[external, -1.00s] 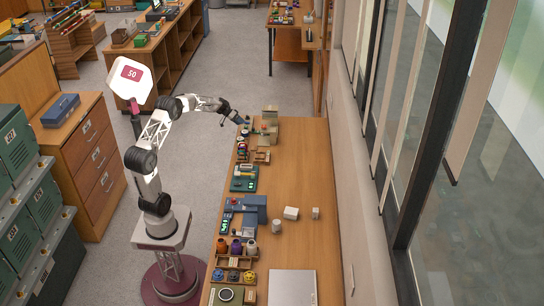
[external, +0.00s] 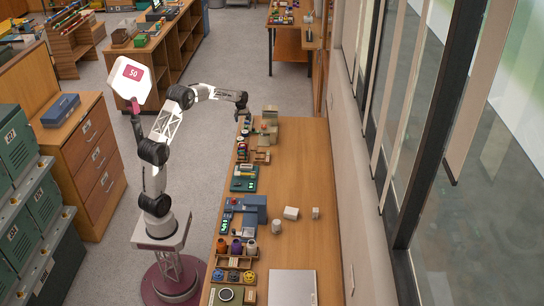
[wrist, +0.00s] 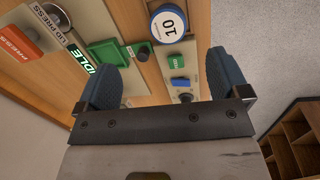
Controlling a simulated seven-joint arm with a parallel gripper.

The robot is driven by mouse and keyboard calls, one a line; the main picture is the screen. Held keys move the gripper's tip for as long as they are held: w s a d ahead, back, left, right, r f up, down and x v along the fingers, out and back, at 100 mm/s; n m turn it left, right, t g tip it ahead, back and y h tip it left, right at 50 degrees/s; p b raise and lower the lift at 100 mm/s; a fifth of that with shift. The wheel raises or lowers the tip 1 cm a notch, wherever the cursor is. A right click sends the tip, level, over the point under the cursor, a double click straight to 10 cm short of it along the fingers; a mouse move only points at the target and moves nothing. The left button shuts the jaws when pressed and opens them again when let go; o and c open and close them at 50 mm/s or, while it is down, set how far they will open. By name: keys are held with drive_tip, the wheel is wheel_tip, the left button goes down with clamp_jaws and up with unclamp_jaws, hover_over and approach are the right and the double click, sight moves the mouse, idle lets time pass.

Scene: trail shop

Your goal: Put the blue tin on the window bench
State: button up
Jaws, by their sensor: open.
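A blue box-shaped tin (external: 60,110) sits on top of the wooden drawer cabinet at the left of the external view, far from my gripper. The window bench (external: 300,180) is the long wooden bench along the window wall. My gripper (external: 243,114) is over the far left edge of this bench. In the wrist view my gripper (wrist: 166,82) is open, with nothing between its two blue-grey fingers. The tin does not show in the wrist view.
A blue machine (external: 246,209), small pots (external: 236,247) and a grey panel (external: 292,288) stand along the bench. The bench's far right half is clear. The wrist view shows a lid-press label (wrist: 52,22) and a green block (wrist: 105,53).

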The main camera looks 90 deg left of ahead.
drive_tip(key=shift+a+n+g, duration=0.5)
drive_tip(key=shift+n+g, duration=0.1)
drive_tip(key=shift+n, duration=0.2)
hover_over(245, 132)
drive_tip(key=shift+y, duration=0.4)
drive_tip(key=shift+s+a+f, duration=0.1)
drive_tip(key=shift+a+f, duration=0.15)
drive_tip(key=shift+f, duration=0.85)
drive_tip(key=shift+s+a+f, duration=0.1)
drive_tip(key=shift+a+f, duration=0.1)
drive_tip(key=shift+f, duration=0.9)
drive_tip(key=shift+f, duration=1.25)
drive_tip(key=shift+f, duration=0.1)
drive_tip(key=shift+w+d+f, duration=0.1)
drive_tip(key=shift+f, duration=1.15)
drive_tip(key=shift+d+f, duration=0.1)
drive_tip(key=shift+f, duration=1.15)
drive_tip(key=shift+c, duration=0.2)
